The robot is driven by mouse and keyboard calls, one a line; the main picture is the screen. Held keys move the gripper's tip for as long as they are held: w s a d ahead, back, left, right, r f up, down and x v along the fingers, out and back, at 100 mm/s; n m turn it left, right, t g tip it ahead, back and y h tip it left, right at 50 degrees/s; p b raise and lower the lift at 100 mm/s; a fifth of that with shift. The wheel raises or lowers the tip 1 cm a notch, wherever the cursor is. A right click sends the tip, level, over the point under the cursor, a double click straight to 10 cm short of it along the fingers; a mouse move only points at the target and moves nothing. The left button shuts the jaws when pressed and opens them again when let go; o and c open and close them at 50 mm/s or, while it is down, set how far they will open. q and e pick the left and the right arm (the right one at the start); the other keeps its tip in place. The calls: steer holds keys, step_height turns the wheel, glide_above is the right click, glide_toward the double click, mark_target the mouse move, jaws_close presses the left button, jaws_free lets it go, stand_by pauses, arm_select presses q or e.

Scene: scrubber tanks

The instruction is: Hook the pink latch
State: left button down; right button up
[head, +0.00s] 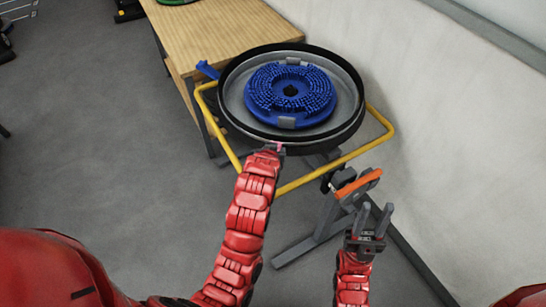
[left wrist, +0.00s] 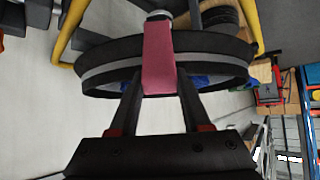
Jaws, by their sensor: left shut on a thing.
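The pink latch (left wrist: 158,62) is a flat pink bar at the rim of the round black and grey tank (left wrist: 228,46) in the left wrist view. Only a small bit of the latch (head: 280,147) shows in the head view, at the tank's near edge. My left gripper (left wrist: 160,84) is shut on the pink latch, with a finger on each side of it. Whether the latch's far end is caught on the rim cannot be told. My right gripper (head: 375,221) is open and empty, fingers up, below and right of the tank (head: 353,72).
A blue round brush (head: 262,90) lies in the tank. A yellow tube frame (head: 314,178) surrounds it. An orange handle (head: 357,186) on the stand is close to my right gripper. A wooden table (head: 205,32) stands behind left; a white wall (head: 460,120) is at right.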

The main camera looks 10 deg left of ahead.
arm_select(q)
steer(key=shift+w+r+g, duration=0.35)
steer(key=shift+w+g, duration=0.05)
steer(key=shift+w, duration=0.25)
steer(key=shift+w+f+b, duration=0.15)
steer(key=shift+w+b, duration=0.15)
steer(key=shift+b, duration=0.2)
steer(key=shift+w+d+r+b, duration=0.1)
steer(key=shift+w+r+b, duration=0.1)
steer(key=shift+w+b, duration=1.05)
steer(key=shift+w, duration=0.15)
steer(key=shift+w+d, duration=0.1)
steer(key=shift+w, duration=0.3)
steer(key=shift+c, duration=1.8)
jaws_free()
